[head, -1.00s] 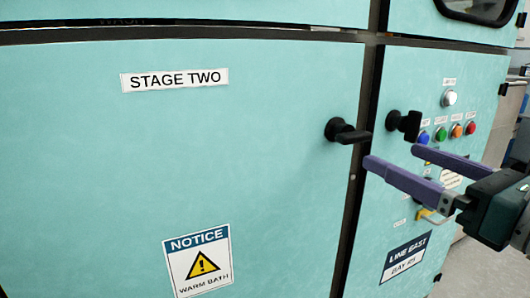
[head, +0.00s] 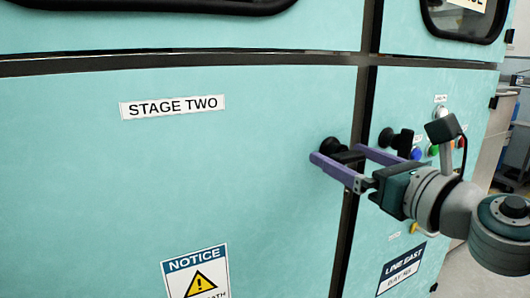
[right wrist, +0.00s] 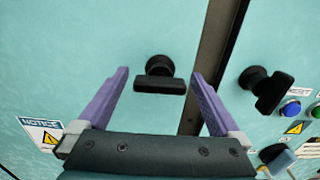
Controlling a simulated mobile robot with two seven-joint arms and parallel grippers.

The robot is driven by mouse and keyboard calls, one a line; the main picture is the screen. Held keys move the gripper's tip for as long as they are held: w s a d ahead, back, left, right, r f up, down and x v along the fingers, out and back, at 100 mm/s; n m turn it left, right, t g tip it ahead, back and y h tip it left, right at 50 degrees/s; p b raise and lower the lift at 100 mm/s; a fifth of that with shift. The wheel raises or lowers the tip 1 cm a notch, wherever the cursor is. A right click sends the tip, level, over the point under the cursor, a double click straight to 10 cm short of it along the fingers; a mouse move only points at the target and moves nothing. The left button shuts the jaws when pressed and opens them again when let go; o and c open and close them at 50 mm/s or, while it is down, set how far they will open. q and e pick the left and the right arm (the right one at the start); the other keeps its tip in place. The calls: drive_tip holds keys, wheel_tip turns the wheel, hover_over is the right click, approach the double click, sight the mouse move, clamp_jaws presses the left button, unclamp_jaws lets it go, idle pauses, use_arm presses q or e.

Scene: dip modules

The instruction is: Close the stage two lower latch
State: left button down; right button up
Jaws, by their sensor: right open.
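The stage two lower latch (head: 334,147) is a black knob with a bar handle on the right edge of the teal STAGE TWO door (head: 200,200). In the right wrist view the latch bar (right wrist: 159,86) lies roughly horizontal, between and just beyond the purple fingers. My right gripper (head: 338,163) is open around the handle's place in the head view, with fingers partly covering it. In the right wrist view my right gripper (right wrist: 160,88) has a finger on each side of the latch, with gaps showing. My left gripper is not in view.
A second black latch (head: 396,141) sits on the panel to the right, past the dark door gap (head: 358,120). Coloured buttons (head: 433,150) are close behind my right arm. Another door with a window lies above.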

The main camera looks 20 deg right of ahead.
drive_tip(key=c, duration=1.3)
